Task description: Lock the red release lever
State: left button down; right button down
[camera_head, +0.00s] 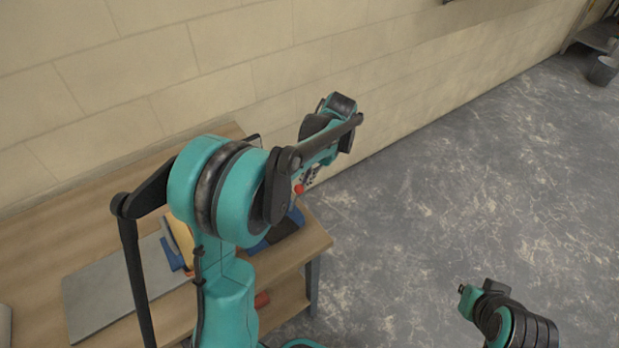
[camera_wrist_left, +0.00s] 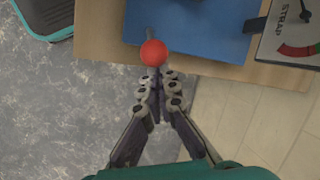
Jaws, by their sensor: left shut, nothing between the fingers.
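The red release lever ends in a round red ball knob (camera_wrist_left: 153,52) on a thin grey rod, near the edge of a blue base (camera_wrist_left: 195,28) in the left wrist view. In the head view the red knob (camera_head: 299,188) shows just below my left wrist. My left gripper (camera_wrist_left: 165,74) is shut and empty, with its fingertips right beside the knob. I cannot tell whether they touch it. In the head view the left gripper (camera_head: 307,180) is small and partly hidden by my arm. My right gripper is not in view; only part of the right arm shows.
A dial marked STRAP (camera_wrist_left: 292,32) stands beside the blue base. The wooden bench (camera_head: 40,240) runs along the block wall and carries a grey slab (camera_head: 92,300) and a yellow-orange item (camera_head: 181,236). Grey floor to the right is open. A bucket (camera_head: 603,70) stands far right.

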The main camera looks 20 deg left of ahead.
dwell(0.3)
pick_arm(q)
jog(key=s+t+p, duration=0.1)
jog(key=s+a+r+h+p, duration=0.1)
jog(key=s+r+t+p, duration=0.1)
jog(key=shift+a+t+h, duration=0.3)
jog(key=shift+s+a+p, duration=0.2)
jog(key=shift+s+p, duration=0.05)
jog(key=shift+p, duration=0.1)
jog(key=shift+f, duration=0.1)
